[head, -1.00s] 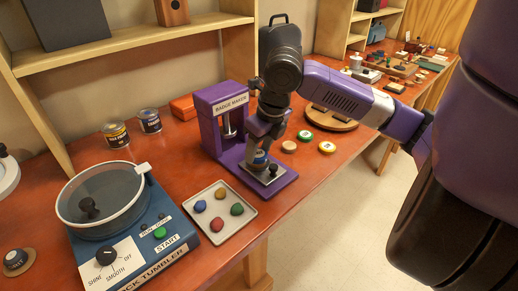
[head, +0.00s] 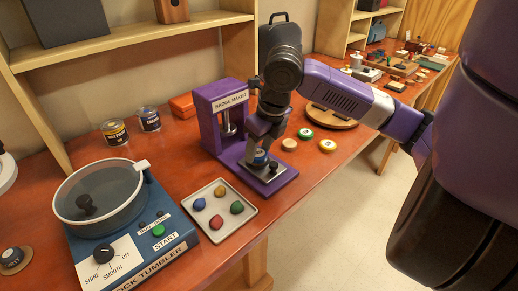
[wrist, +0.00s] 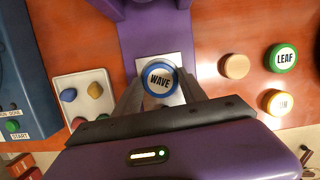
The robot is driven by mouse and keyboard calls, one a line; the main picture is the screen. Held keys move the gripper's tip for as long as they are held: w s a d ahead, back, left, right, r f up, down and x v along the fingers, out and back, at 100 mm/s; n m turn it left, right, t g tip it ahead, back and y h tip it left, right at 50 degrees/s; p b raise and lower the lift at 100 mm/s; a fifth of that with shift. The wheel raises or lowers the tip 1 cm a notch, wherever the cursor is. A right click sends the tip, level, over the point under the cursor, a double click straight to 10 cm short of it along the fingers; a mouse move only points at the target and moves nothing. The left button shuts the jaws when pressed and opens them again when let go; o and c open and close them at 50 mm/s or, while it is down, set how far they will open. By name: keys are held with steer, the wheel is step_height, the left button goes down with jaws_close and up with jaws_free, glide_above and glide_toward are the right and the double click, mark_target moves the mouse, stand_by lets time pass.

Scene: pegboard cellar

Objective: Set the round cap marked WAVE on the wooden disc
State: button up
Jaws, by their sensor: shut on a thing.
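The round cap marked WAVE (wrist: 160,79), blue-rimmed with a white face, is between the fingers of my gripper (wrist: 160,92). My gripper is shut on it, over the pale metal plate (wrist: 143,66) of the purple badge maker. In the head view the cap (head: 260,158) shows as a small blue spot under my gripper (head: 261,153); I cannot tell whether it touches the plate. The plain wooden disc (wrist: 235,66) lies bare on the table, to the right of the badge maker. It also shows in the head view (head: 289,144).
A green cap marked LEAF (wrist: 283,58) and a yellow cap (wrist: 279,103) lie right of the disc. The badge maker (head: 212,128) stands behind my gripper. A tray of coloured stones (head: 240,226) and a rock tumbler (head: 140,262) are to the left.

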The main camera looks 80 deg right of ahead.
stand_by(0.3)
steer(key=o, duration=1.8)
steer(key=shift+c, duration=0.2)
steer(key=shift+r+p, duration=2.3)
steer(key=shift+r, duration=1.25)
